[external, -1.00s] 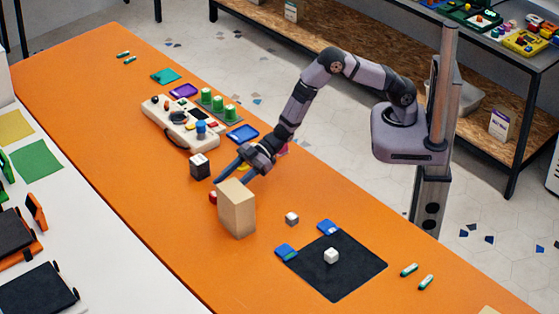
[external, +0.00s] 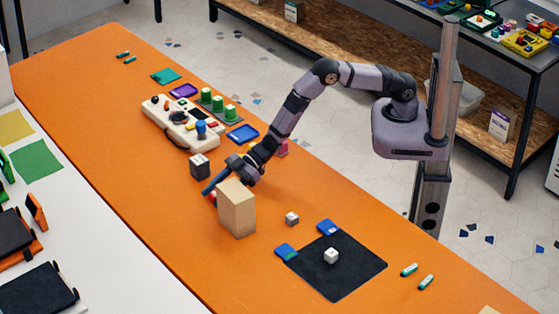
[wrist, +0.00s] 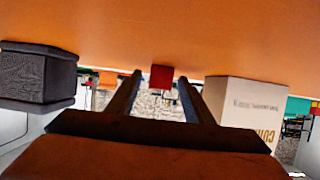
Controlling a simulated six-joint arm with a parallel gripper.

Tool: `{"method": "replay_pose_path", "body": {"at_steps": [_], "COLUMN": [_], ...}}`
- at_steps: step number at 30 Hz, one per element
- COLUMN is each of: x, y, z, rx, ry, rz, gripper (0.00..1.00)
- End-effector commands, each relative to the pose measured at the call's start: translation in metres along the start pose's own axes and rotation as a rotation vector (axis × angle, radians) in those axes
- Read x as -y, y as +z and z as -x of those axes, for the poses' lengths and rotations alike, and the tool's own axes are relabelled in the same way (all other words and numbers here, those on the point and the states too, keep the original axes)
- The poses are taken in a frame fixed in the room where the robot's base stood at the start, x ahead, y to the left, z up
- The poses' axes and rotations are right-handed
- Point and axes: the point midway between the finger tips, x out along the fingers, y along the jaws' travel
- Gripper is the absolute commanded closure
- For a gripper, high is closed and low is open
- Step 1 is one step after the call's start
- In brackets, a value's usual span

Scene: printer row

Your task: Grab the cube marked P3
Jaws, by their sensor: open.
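No P3 mark is legible on any cube. A small red cube (external: 213,196) sits on the orange table, partly hidden behind the tan box. In the wrist view the red cube (wrist: 162,76) shows between and beyond my fingertips. My gripper (external: 211,188) is open and low over the table, fingers pointing toward the red cube; it also shows in the wrist view (wrist: 159,82) with nothing clearly held. One small white cube (external: 292,218) lies on the bare table. Another white cube (external: 331,256) lies on the black mat (external: 345,280).
The tan box (external: 237,210) stands close beside my gripper, at right in the wrist view (wrist: 245,105). A dark block with a pale top (external: 200,168) stands on the other side. A beige control panel (external: 170,120) and blue tray (external: 242,134) lie farther back. The left table front is clear.

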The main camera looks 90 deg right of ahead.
Motion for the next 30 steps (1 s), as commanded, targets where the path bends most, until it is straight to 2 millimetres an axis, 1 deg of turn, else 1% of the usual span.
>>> {"method": "replay_pose_path", "body": {"at_steps": [3, 4, 5, 6, 9, 20, 26, 30], "x": [0.000, 0.000, 0.000, 0.000, 0.000, 0.000, 0.000, 0.000], "y": [0.000, 0.000, 0.000, 0.000, 0.000, -0.003, -0.021, -0.041], "z": [0.000, 0.000, 0.000, 0.000, 0.000, 0.001, 0.008, 0.016], "rx": [0.000, 0.000, 0.000, 0.000, 0.000, -0.002, -0.005, -0.006], "ry": [0.000, 0.000, 0.000, 0.000, 0.000, 0.000, 0.001, 0.000], "rz": [0.000, 0.000, 0.000, 0.000, 0.000, 0.001, 0.001, 0.002], "gripper": [0.53, 0.58, 0.65, 0.75, 0.96, 0.97, 0.97, 0.97]}}
